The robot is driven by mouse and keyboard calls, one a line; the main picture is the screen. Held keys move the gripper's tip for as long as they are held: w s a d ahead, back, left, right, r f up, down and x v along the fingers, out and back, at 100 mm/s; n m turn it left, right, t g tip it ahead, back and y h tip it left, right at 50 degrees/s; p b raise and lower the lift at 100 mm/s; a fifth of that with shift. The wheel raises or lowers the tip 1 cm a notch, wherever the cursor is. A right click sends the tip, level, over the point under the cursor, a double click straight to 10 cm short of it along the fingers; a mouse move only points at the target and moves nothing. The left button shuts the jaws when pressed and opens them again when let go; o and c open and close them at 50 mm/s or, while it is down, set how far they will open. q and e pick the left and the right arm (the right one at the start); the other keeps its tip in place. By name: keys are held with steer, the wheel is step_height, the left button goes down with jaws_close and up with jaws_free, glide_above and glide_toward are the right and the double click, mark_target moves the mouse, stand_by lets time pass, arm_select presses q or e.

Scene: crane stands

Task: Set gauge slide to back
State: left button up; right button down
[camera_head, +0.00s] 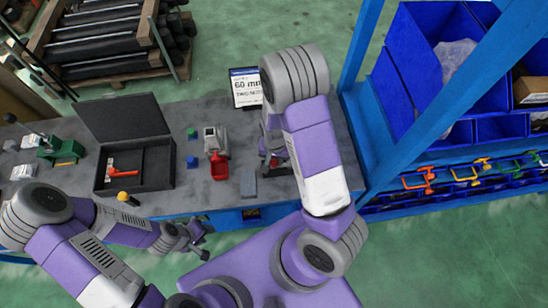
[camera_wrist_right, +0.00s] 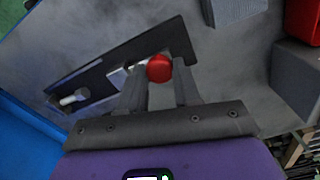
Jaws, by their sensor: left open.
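The gauge is a dark flat bar with a slot, seen in the right wrist view, where its slide carries a round red knob (camera_wrist_right: 160,68) beside a light metal piece. My right gripper (camera_wrist_right: 160,80) has one finger on each side of the knob. I cannot tell whether the fingers press on it. A silver bolt-like piece (camera_wrist_right: 74,98) sits at the bar's left end. In the head view my right arm hides most of the gauge. My left gripper (camera_head: 194,238) is open and empty beyond the table's near edge.
On the grey table stand an open black case (camera_head: 148,177) with a red-headed tool, a grey device with a red tray (camera_head: 219,167), a grey block (camera_head: 248,184) and a 60 mm sign (camera_head: 246,88). A blue rack (camera_head: 410,70) with bins borders the table's right side.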

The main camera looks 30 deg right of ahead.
steer(key=c, duration=0.8)
jaws_free()
steer(key=shift+w+a, duration=0.1)
steer(key=shift+a, duration=0.2)
steer(key=shift+d+r, duration=0.15)
step_height(320, 180, up, 7)
steer(key=shift+r+p, duration=0.2)
steer(key=shift+p, duration=0.55)
